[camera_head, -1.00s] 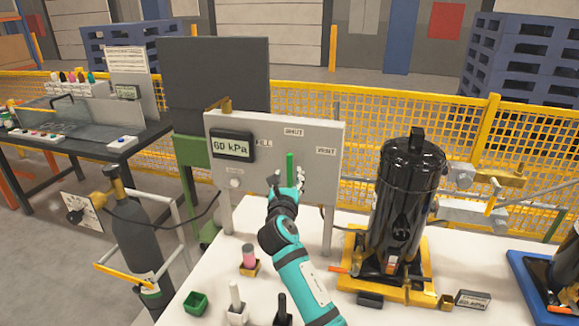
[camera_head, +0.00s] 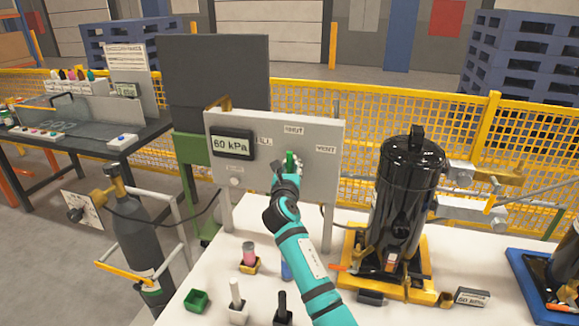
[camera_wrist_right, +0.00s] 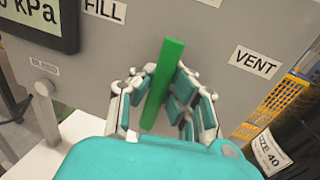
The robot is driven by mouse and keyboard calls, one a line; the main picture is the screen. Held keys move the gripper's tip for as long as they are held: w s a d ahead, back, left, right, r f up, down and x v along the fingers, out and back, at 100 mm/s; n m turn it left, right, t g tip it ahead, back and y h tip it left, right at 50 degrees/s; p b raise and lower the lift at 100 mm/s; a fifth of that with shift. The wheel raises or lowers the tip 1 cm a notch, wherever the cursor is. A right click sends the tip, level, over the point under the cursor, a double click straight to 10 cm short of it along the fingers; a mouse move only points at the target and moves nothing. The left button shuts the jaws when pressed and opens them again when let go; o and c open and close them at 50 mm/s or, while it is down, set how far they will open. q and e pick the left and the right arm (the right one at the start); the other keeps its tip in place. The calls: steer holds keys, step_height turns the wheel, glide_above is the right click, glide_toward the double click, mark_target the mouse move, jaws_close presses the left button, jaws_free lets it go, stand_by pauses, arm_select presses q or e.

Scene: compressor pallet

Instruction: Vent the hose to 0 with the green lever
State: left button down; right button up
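The green lever (camera_head: 290,160) stands upright on the grey panel (camera_head: 325,172), below the SHUT label (camera_head: 293,130). My right gripper (camera_head: 288,171) is at the lever. In the right wrist view, the fingers of the right gripper (camera_wrist_right: 165,72) lie on both sides of the green lever (camera_wrist_right: 163,85), with their tips close to it. Whether both fingers press on it is not clear. The FILL label is partly hidden in the head view; the VENT label (camera_head: 326,149) is at the right. The display (camera_head: 232,145) reads 60 kPa. My left gripper is not in view.
A black cylinder (camera_head: 405,200) in a yellow base stands right of my right arm. A gas bottle (camera_head: 138,235) stands at the left.

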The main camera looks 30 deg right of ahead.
steer(key=shift+w+f, duration=0.1)
steer(key=shift+f, duration=0.2)
jaws_close()
